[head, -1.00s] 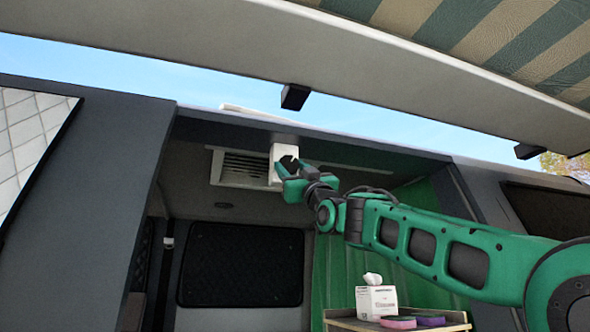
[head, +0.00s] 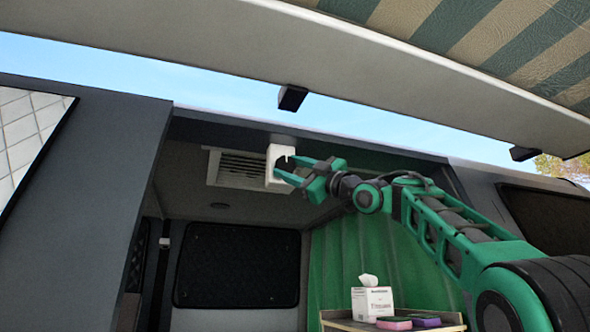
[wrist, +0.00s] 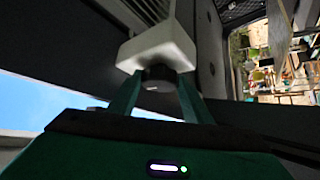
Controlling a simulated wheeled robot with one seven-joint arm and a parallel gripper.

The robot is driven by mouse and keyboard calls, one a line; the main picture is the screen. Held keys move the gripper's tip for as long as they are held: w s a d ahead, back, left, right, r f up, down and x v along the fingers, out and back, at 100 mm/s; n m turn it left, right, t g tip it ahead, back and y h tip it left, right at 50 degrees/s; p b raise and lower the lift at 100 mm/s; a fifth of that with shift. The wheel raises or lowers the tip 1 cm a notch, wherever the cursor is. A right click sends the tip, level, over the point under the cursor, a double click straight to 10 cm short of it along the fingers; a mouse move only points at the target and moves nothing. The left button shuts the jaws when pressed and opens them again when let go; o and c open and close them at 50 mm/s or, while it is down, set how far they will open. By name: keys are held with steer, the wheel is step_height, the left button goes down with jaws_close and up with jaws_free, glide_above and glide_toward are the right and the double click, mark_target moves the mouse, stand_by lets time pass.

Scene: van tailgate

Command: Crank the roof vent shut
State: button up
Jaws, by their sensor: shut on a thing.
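The roof vent (head: 238,170) is a white slatted grille in the van's ceiling, just inside the opening. A white crank housing (head: 274,153) hangs at its right end; it also shows in the wrist view (wrist: 160,42). A dark crank knob (wrist: 158,76) sticks out of the housing. My gripper (head: 287,166) reaches in from the right, and its green fingers are shut on the knob, one on each side. The knob is partly hidden by the fingers in the head view. No raised vent lid shows above the roof edge.
An awning with a dark bracket (head: 292,98) hangs above. The door pillar (head: 92,190) stands left of the opening. A green curtain (head: 335,270) hangs behind my arm. A shelf below holds a tissue box (head: 372,303), a pink sponge (head: 394,323) and a purple sponge (head: 425,320).

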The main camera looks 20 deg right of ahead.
stand_by(0.3)
steer(key=o, duration=1.1)
steer(key=shift+c, duration=0.2)
steer(key=shift+d+f, duration=0.1)
steer(key=v, duration=1)
steer(key=shift+s, duration=0.35)
steer(key=shift+d+f+h, duration=0.15)
steer(key=shift+d+h, duration=0.05)
steer(key=shift+h, duration=0.1)
